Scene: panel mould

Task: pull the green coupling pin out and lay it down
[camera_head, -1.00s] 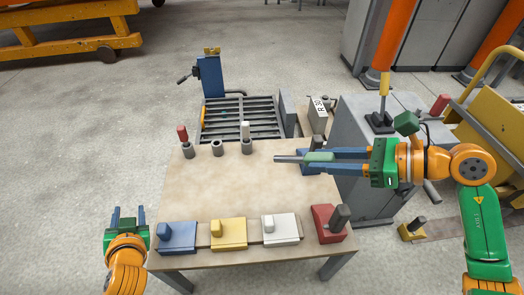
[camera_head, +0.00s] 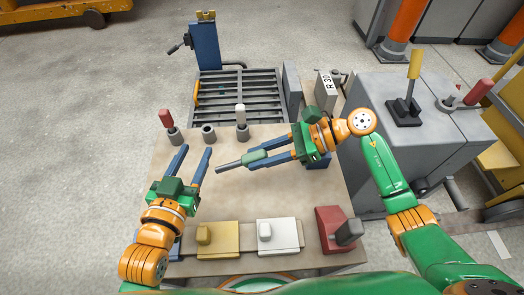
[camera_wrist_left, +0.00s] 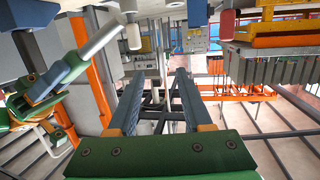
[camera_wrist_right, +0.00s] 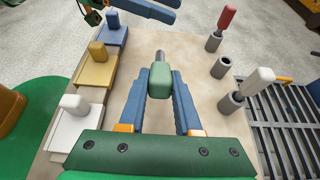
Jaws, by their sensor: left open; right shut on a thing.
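The green coupling pin (camera_head: 253,155) has a green grip and a grey shaft. My right gripper (camera_head: 262,154) is shut on its grip and holds it above the table, shaft pointing left and slightly toward me. The pin also shows between the fingers in the right wrist view (camera_wrist_right: 160,80). My left gripper (camera_head: 195,149) is open and empty above the left part of the table, its fingers pointing at the sockets. The pin's shaft tip is close to its right finger in the picture; I cannot tell the gap. The middle socket (camera_head: 209,133) is empty.
A red pin (camera_head: 166,118) and a white pin (camera_head: 240,116) stand in the outer sockets. Yellow (camera_head: 230,241), white (camera_head: 282,237) and red (camera_head: 331,224) blocks line the near edge; a blue one is mostly hidden by my left arm. The table's middle (camera_head: 245,195) is bare.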

